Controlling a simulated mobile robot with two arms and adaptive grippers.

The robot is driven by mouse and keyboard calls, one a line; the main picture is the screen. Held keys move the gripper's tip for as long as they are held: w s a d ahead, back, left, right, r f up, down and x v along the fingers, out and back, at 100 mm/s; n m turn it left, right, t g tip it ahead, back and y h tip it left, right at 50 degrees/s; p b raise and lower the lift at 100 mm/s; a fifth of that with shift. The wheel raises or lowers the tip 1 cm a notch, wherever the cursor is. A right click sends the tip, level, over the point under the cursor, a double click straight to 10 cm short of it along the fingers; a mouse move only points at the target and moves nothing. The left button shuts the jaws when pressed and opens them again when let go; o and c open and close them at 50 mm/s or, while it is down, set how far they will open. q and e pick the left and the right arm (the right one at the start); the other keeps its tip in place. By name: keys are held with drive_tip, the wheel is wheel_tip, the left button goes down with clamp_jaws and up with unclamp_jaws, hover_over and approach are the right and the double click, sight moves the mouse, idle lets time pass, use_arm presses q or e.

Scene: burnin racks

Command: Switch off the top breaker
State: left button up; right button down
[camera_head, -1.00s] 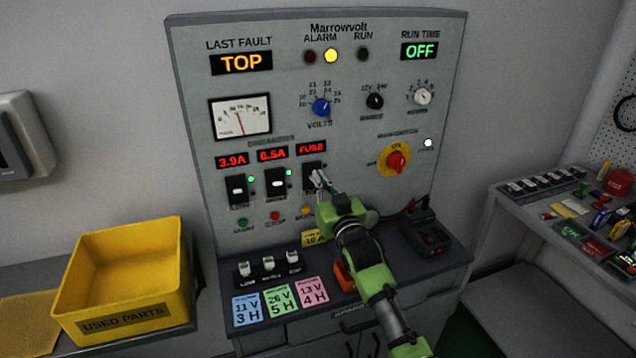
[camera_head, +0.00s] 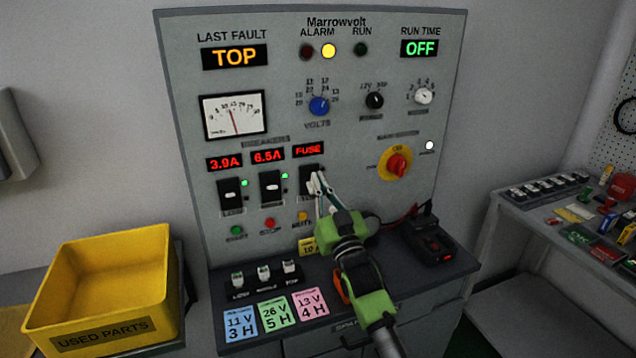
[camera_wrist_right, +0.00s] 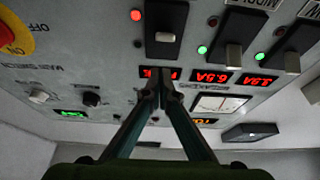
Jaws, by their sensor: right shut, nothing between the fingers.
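The top breaker (camera_head: 306,182) is the rightmost of three black breakers on the grey panel, under a red FUSE display (camera_head: 308,150). It also shows in the upside-down right wrist view (camera_wrist_right: 168,14), with a grey lever (camera_wrist_right: 165,37) and a lit red lamp (camera_wrist_right: 136,15) beside it. My right gripper (camera_head: 317,178) is shut and empty, its fingertips in front of this breaker and partly hiding it. In the wrist view the fingertips (camera_wrist_right: 164,75) are close to the lever's end; I cannot tell whether they touch. My left gripper is not in view.
The lower breaker (camera_head: 231,194) and middle breaker (camera_head: 270,187) stand to the left, each with a green lamp. A red main switch (camera_head: 397,163) is at the right. A yellow used parts bin (camera_head: 150,280) stands at left; a black device (camera_head: 430,240) lies on the ledge.

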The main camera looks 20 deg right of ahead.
use_arm(q)
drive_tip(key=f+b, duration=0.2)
drive_tip(key=b, duration=0.1)
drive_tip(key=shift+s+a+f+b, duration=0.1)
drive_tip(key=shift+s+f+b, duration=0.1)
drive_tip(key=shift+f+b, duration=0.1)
use_arm(e)
drive_tip(key=s+f, duration=0.6)
drive_tip(key=s, duration=0.1)
drive_tip(key=shift+s, duration=0.25)
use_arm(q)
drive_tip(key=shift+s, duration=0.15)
use_arm(e)
drive_tip(key=shift+d, duration=0.1)
